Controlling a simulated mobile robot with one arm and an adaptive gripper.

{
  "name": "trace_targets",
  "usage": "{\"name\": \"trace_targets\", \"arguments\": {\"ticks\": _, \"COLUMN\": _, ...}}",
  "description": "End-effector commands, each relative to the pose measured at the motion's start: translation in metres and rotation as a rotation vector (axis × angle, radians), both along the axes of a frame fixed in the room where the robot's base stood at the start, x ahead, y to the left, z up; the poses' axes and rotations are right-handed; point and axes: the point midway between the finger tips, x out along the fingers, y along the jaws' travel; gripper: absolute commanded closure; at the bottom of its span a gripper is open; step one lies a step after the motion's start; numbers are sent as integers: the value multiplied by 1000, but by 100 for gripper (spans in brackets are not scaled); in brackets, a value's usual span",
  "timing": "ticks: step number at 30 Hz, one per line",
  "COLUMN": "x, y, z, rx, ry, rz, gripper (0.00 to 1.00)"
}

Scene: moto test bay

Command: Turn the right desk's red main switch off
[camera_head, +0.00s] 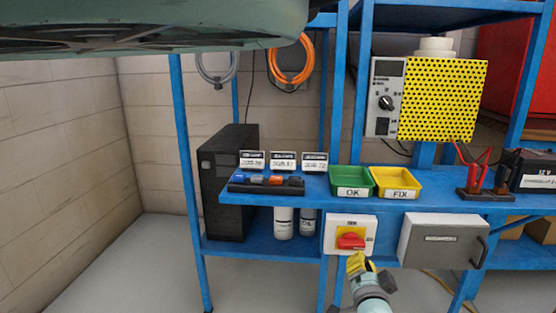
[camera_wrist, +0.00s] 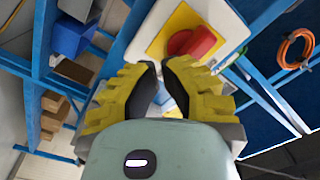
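The main switch (camera_head: 351,232) is a white box with a yellow plate and a red rotary knob (camera_head: 351,242), on the front of the blue desk below the green and yellow trays. My gripper (camera_head: 356,261) has yellow fingers and is just below and in front of the knob, apart from it as far as I can tell. In the wrist view the red knob (camera_wrist: 192,43) shows just beyond the fingertips, slightly right. My gripper (camera_wrist: 160,72) is partly open, with a narrow gap and nothing between its fingers. The right fingertip partly covers the switch plate.
A grey box with a handle (camera_head: 443,241) is mounted right of the switch. Above are the green OK tray (camera_head: 351,181), the yellow FIX tray (camera_head: 396,183) and a tool holder (camera_head: 266,183). A blue post (camera_head: 328,275) stands left of my gripper.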

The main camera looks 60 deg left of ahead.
Motion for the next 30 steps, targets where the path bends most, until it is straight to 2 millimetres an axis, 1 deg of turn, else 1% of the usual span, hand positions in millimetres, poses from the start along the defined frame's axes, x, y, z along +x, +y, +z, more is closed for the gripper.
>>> {"name": "trace_targets", "arguments": {"ticks": 13, "x": 1, "y": 1, "z": 0, "rx": 0, "ry": 0, "rz": -1, "gripper": 100}}
{"name": "trace_targets", "arguments": {"ticks": 30, "x": 11, "y": 13, "z": -1, "rx": -1, "ry": 2, "rz": -1, "gripper": 100}}
